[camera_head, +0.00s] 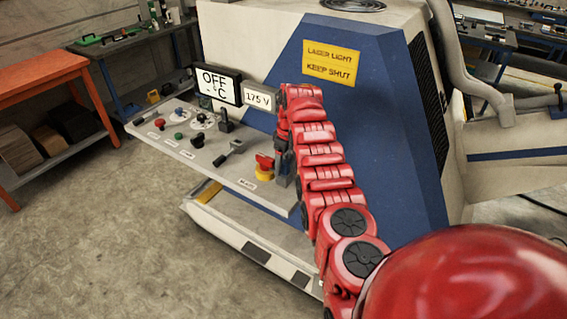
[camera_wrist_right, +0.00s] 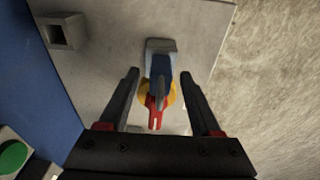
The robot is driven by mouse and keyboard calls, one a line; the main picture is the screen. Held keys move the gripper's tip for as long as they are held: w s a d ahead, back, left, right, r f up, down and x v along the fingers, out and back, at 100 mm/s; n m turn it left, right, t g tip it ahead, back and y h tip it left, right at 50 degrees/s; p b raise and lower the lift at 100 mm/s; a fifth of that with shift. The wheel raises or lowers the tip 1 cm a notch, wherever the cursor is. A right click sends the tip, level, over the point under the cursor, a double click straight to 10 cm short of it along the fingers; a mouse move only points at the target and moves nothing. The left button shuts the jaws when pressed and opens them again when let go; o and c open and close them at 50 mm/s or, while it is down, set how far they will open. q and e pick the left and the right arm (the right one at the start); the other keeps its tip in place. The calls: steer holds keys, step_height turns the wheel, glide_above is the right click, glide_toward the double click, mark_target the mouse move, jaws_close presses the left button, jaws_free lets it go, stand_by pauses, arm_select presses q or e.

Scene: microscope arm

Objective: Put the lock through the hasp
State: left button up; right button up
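My right gripper (camera_wrist_right: 159,74) is open in the right wrist view, with one finger on each side of a blue and grey piece (camera_wrist_right: 160,50). Gaps show between the fingers and this piece. A thin grey part (camera_wrist_right: 160,92) stands in front of it, over a red and yellow rotary switch (camera_wrist_right: 156,112). I cannot tell which of these parts is the lock and which the hasp. In the head view the red and yellow switch (camera_head: 264,166) sits near the panel's right end, and my red right arm hides much of the area beside it. My left gripper is out of view.
The grey control panel (camera_head: 205,160) carries buttons, a dark lever (camera_head: 238,146) and two displays (camera_head: 218,84). The blue cabinet wall (camera_head: 385,130) rises beside my arm. A hollow square holder (camera_wrist_right: 62,32) stands on the panel. Open floor (camera_head: 90,240) lies left.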

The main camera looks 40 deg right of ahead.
steer(key=shift+r, duration=0.3)
steer(key=r+b, duration=0.1)
steer(key=r, duration=0.5)
steer(key=s+r+b, duration=0.1)
steer(key=r, duration=0.2)
steer(key=shift+d+b, duration=0.25)
steer(key=shift+b, duration=0.05)
step_height(320, 180, up, 8)
steer(key=s+p, duration=0.1)
steer(key=p, duration=0.3)
steer(key=shift+d+f, duration=0.15)
steer(key=shift+f, duration=0.05)
